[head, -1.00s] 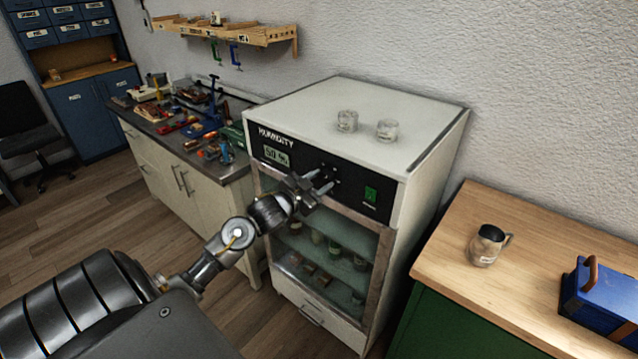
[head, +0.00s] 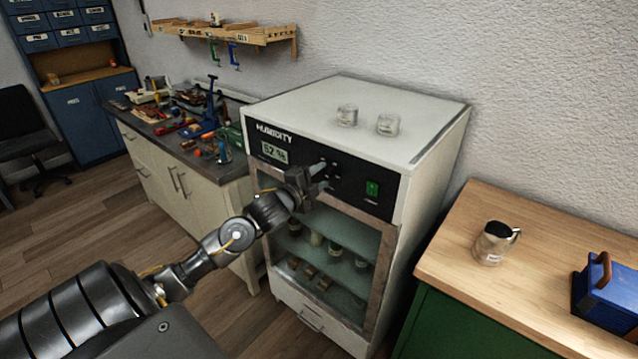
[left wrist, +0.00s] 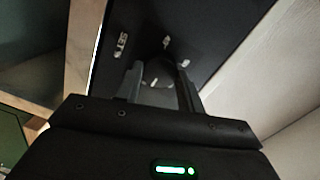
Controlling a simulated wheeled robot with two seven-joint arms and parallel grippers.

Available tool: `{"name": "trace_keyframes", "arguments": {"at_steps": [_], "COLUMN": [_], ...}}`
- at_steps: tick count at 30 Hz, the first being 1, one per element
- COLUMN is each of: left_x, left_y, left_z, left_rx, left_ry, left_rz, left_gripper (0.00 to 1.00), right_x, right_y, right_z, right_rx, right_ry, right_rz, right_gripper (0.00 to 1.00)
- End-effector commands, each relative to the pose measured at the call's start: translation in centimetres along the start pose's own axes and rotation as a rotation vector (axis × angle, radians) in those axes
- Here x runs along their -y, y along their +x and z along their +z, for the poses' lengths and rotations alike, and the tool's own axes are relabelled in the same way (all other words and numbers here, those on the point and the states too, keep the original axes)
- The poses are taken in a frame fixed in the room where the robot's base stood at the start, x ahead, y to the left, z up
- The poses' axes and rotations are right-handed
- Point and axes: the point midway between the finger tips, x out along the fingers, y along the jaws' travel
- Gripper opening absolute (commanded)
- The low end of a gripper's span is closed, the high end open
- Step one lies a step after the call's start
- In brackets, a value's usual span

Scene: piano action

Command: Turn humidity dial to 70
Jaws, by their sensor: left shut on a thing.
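The humidity cabinet (head: 420,165) stands against the wall. Its black panel (head: 350,186) carries the HUMIDITY label and a display (head: 274,153) that appears to read 52 %. My left gripper (head: 322,178) is at the panel, right of the display, shut on the dark humidity dial. The fingers hide most of the dial in the head view. In the left wrist view the dial (left wrist: 162,72) is a dark shape between the two fingers (left wrist: 160,92), with small white marks and a SET label around it. My right gripper is not in view.
A green switch (head: 372,189) is on the panel's right. Two glass jars (head: 367,120) stand on the cabinet. Below the panel is a glass door (head: 340,240) with shelves.

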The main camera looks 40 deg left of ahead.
Motion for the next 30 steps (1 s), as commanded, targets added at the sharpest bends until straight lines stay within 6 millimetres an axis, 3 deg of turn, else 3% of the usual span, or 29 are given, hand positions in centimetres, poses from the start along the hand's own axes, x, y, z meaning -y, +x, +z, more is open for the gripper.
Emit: {"name": "trace_keyframes", "arguments": {"at_steps": [12, 29, 30], "left_x": [-0.2, -0.1, -0.1], "left_y": [0.0, 0.0, 0.0], "left_z": [0.0, 0.0, 0.0], "left_rx": [0.008, 0.009, 0.009], "left_ry": [0.183, 0.21, 0.21], "left_rz": [-0.009, -0.01, -0.01], "left_gripper": [0.15, 0.15, 0.43], "right_x": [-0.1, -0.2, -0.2], "right_y": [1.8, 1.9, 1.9], "right_z": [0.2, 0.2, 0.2], "right_rx": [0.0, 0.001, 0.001], "right_ry": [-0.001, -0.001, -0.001], "right_rz": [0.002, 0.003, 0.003], "right_gripper": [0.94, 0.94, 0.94]}}
